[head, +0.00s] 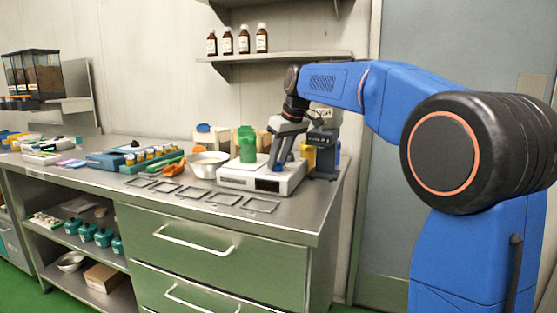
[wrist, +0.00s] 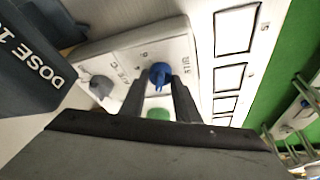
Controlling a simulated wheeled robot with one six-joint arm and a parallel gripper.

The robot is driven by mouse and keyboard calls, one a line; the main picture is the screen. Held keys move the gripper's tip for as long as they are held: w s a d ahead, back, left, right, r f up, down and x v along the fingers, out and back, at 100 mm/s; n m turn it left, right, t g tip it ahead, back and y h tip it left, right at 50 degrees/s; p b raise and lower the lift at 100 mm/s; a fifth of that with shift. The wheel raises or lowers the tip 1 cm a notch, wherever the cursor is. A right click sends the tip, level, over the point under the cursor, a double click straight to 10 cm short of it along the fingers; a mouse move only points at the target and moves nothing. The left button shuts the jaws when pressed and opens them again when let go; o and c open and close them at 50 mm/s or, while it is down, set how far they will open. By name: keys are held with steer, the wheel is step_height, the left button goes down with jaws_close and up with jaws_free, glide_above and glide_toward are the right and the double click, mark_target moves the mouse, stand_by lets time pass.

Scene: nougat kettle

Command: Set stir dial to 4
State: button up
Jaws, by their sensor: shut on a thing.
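The stir dial is a blue knob (wrist: 159,74) on the top of a white device (head: 262,181), beside the printed word STIR in the wrist view. My gripper (wrist: 159,86) has one finger on each side of the knob and is shut on it. In the head view my gripper (head: 278,160) points down onto the device's top. I cannot read which number the dial points to. A grey knob (wrist: 101,87) stands on the same panel, to the left. A green vessel (head: 247,146) stands on the device, and a bit of green (wrist: 158,114) shows between my fingers.
A dark unit marked DOSE (wrist: 38,62) stands close to the device. Several square frames (head: 225,199) lie along the bench's front edge. A metal bowl (head: 207,165) is left of the device. A shelf with bottles (head: 262,39) hangs above.

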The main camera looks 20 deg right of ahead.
steer(key=m, duration=0.2)
steer(key=m+h, duration=0.1)
steer(key=m, duration=0.1)
steer(key=shift+a+t+h, duration=0.2)
steer(key=shift+t+h, duration=0.1)
steer(key=shift+t, duration=0.1)
steer(key=m+h, duration=0.1)
steer(key=m, duration=0.3)
steer(key=shift+a+m+h, duration=0.15)
steer(key=shift+m+h, duration=0.25)
steer(key=m, duration=0.2)
steer(key=m+g+h, duration=0.1)
steer(key=m, duration=0.1)
steer(key=shift+w+a+m+h, duration=0.1)
steer(key=shift+m+h, duration=0.2)
steer(key=shift+m+g+h, duration=0.4)
steer(key=shift+m+g, duration=0.2)
steer(key=shift+m, duration=1.3)
steer(key=o, duration=1)
steer(key=shift+a, duration=0.1)
